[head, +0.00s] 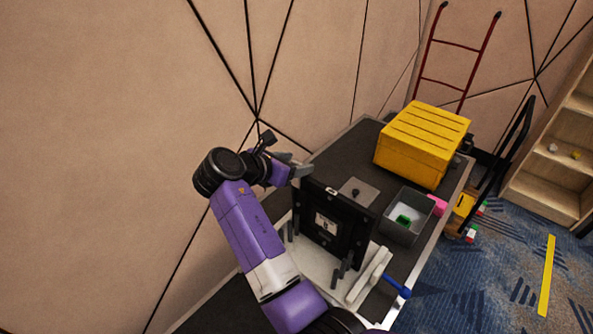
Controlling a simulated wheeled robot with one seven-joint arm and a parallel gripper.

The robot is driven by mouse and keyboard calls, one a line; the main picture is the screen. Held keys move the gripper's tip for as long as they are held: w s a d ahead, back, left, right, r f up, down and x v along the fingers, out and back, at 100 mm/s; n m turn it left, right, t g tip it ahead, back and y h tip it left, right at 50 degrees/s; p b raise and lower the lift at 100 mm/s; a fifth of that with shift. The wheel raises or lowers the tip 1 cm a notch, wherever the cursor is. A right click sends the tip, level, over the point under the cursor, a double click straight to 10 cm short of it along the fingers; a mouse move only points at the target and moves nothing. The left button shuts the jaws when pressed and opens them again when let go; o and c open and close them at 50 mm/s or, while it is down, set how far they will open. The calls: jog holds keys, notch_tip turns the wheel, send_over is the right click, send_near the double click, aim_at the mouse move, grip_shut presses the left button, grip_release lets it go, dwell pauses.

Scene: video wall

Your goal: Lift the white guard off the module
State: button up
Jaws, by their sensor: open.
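The module (345,240) is a black upright panel with a pale label on its face, standing on a white base (318,266) on the dark bench. A long white piece (370,276) stands at the right front of the base; I cannot tell whether it is the white guard. No other clear white cover shows on the module's visible face. My gripper (298,171) is open and empty at the module's upper left corner. I cannot tell whether its fingers touch the module. The module's far side is hidden.
A grey bin (407,216) with a green item inside stands right of the module. Behind are a grey plate (360,191) and a yellow case (421,145). A blue-handled item (397,287) lies near the right edge. The wall is close on the left.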

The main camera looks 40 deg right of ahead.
jog(key=shift+w+d+f, duration=0.1)
jog(key=shift+d+f, duration=0.2)
jog(key=shift+d, duration=0.1)
jog(key=c, duration=1.2)
jog(key=shift+r, duration=0.1)
